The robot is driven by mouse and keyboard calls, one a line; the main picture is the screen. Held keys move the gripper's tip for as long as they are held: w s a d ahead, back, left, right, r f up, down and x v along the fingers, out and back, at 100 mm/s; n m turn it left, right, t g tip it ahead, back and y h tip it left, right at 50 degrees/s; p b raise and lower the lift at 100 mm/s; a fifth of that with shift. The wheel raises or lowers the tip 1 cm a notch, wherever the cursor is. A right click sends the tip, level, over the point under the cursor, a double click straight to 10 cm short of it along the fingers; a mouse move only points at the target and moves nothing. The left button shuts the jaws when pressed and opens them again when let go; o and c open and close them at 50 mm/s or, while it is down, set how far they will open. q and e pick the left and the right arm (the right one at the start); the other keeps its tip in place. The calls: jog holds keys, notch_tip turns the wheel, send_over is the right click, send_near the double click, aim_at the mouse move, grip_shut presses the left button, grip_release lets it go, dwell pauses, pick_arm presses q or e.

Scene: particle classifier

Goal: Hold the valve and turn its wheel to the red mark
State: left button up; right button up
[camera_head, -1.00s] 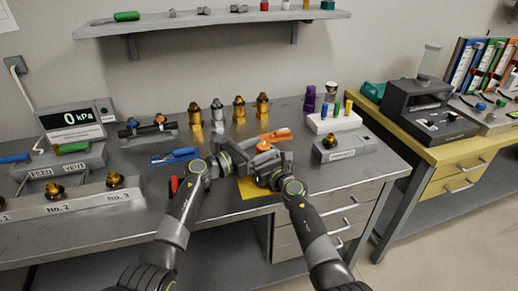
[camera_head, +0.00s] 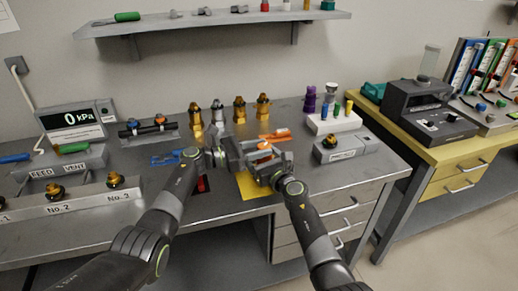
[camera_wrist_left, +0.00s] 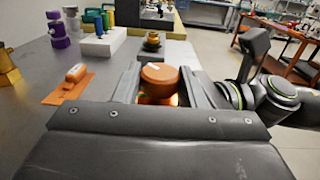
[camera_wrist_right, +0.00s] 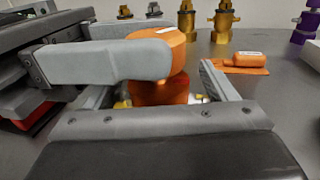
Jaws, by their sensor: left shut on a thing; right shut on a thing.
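The valve's orange wheel (camera_head: 264,147) is mostly hidden by my grippers in the head view. In the left wrist view the wheel (camera_wrist_left: 160,76) is a round cap with a small white mark on top, between the left fingers. In the right wrist view the wheel (camera_wrist_right: 160,88) stands upright, and a finger of my left gripper crosses it. A little brass body (camera_wrist_right: 122,103) shows below. My left gripper (camera_head: 252,156) is shut on the wheel. My right gripper (camera_head: 270,165) is shut on the valve lower down. I cannot make out a red mark on the valve.
A yellow mat (camera_head: 253,190) lies below the grippers. Several brass valves (camera_head: 239,110) stand at the back. A grey vent block (camera_head: 340,150) is to the right. A red patch (camera_head: 201,185) shows beside my left wrist.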

pick_arm(q)
jog(key=shift+w+a+f+m+g+h, duration=0.15)
jog(key=shift+m+g, duration=0.2)
jog(key=shift+g, duration=0.2)
jog(key=shift+w+m+g+h, duration=0.15)
jog(key=shift+m+g, duration=0.2)
jog(key=shift+g, duration=0.2)
jog(key=o, duration=1)
jog(key=shift+s, duration=0.15)
jog(key=v, duration=1.2)
